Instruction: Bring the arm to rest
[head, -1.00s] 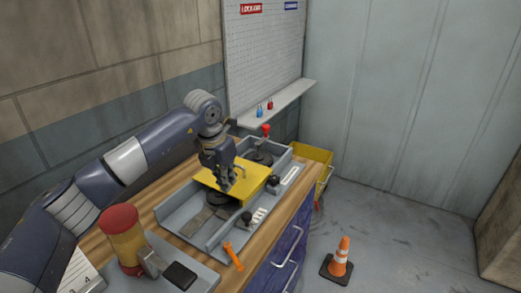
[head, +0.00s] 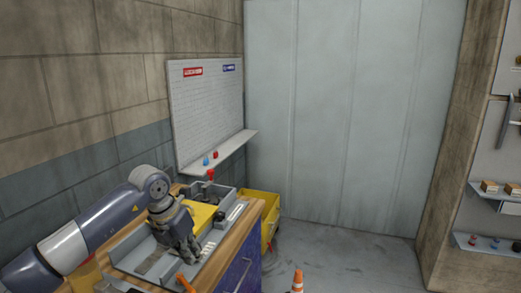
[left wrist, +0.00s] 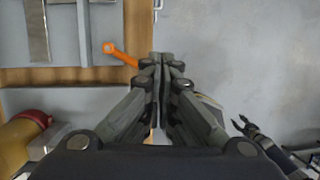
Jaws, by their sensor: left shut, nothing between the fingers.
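My left gripper (head: 189,254) is shut and empty above the front part of the grey tray on the wooden bench, in the head view. In the left wrist view its two fingers (left wrist: 161,66) meet at the middle, over the bench's edge and the grey floor. My left arm (head: 105,215) reaches in from the lower left, bent at the elbow. A small dark claw-like part (left wrist: 247,128) at the right of the left wrist view looks like my right gripper; its jaws are too small to judge.
The grey tray (head: 128,246) holds a yellow plate (head: 201,215). An orange tool (left wrist: 120,54) lies by the bench edge. Open floor lies right.

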